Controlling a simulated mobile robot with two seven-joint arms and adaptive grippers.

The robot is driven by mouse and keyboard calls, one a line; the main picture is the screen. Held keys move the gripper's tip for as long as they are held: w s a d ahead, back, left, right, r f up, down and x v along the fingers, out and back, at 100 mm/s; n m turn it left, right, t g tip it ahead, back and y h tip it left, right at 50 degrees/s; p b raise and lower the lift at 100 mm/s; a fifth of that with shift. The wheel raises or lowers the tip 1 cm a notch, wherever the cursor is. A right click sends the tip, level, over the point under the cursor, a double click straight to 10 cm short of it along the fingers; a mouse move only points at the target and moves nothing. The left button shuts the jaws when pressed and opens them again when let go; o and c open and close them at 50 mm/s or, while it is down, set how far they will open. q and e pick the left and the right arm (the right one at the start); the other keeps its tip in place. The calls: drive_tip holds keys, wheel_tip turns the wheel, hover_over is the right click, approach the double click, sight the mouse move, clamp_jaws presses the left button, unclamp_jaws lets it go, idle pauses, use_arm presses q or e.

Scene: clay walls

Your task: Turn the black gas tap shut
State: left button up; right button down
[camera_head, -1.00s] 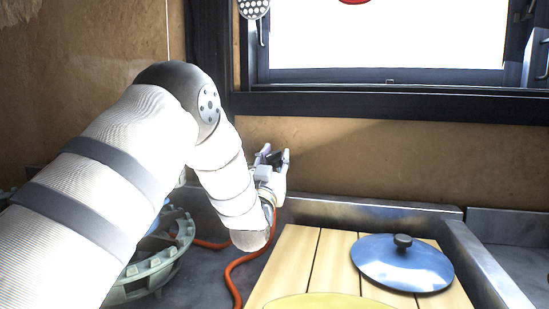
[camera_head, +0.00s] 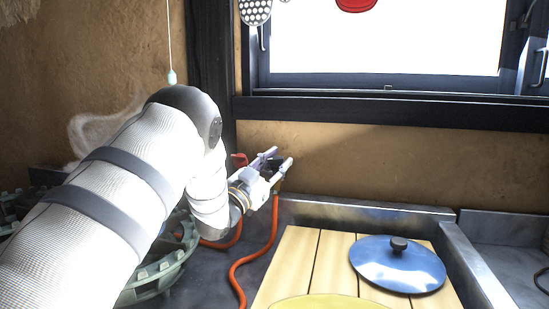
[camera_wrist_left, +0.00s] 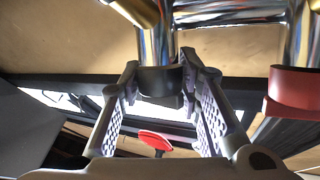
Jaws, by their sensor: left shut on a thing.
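The black gas tap (camera_wrist_left: 160,82) shows in the left wrist view as a dark knob under a shiny metal pipe. It sits between the two fingers of my left gripper (camera_wrist_left: 163,76), which is shut on it. In the head view my left gripper (camera_head: 281,158) is at the clay wall below the window, with the dark tap (camera_head: 277,162) partly hidden between its fingers. The angle of the tap's handle is hard to make out. My right gripper is in neither view.
A red tap (camera_wrist_left: 295,92) is close beside on the same piping. An orange hose (camera_head: 273,235) runs down from near my gripper. A green gas burner (camera_head: 150,280) stands under my arm. A wooden board (camera_head: 333,248) holds a blue lid (camera_head: 390,272) at right.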

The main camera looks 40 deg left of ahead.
use_arm(q)
drive_tip(key=shift+m+h, duration=1)
drive_tip(key=shift+h, duration=0.1)
drive_tip(key=shift+f+m+g+h+p, duration=0.1)
drive_tip(key=shift+m+g+h+p, duration=0.3)
drive_tip(key=shift+m+h, duration=0.45)
drive_tip(key=o, duration=1.2)
drive_tip(key=shift+c, duration=0.2)
drive_tip(key=v, duration=1.2)
drive_tip(key=shift+f, duration=0.1)
